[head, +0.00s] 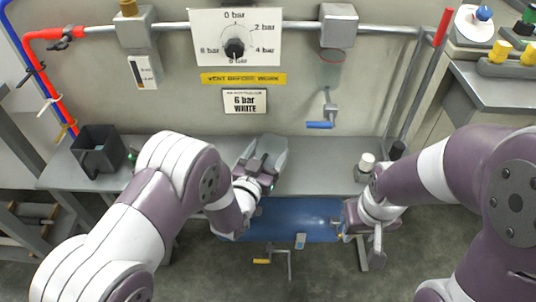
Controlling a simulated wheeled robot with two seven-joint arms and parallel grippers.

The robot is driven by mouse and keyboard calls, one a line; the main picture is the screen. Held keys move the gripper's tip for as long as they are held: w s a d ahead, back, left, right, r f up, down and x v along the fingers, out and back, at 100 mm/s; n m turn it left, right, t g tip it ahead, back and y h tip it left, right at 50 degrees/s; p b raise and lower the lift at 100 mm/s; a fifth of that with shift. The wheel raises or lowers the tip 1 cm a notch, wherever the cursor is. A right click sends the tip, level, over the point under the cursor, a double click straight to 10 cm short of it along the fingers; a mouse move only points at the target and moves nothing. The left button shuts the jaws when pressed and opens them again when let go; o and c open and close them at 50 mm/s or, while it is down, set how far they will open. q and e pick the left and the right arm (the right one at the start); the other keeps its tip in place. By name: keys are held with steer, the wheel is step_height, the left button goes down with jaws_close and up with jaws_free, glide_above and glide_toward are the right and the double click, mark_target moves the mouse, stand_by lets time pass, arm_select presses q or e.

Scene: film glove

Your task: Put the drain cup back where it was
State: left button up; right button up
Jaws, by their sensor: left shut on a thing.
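My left gripper (262,164) is above the grey bench, just left of the middle in the head view. It is shut on a pale grey piece that I take for the drain cup (277,150); the jaws hide part of it. A clear bowl (331,72) with a red ring hangs under a grey housing on the wall pipe, with a drain valve and blue lever (320,125) below it. My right gripper (372,240) is low, by the right end of the blue tank; I cannot make out its jaws.
The grey bench (318,180) is bare right of my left gripper. A dark open bin (98,150) stands at its left end. A white-capped item (366,160) and a black cup (397,150) stand at its right. A blue tank (290,218) lies below the bench's front edge.

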arm_select(q)
steer(key=shift+f, duration=0.15)
steer(key=o, duration=1.2)
steer(key=shift+c, duration=0.2)
steer(key=shift+s+r, duration=0.1)
steer(key=shift+r, duration=0.2)
steer(key=p+v, duration=0.3)
steer(key=v, duration=0.9)
steer(key=shift+a+f, duration=0.1)
steer(key=shift+f, duration=0.05)
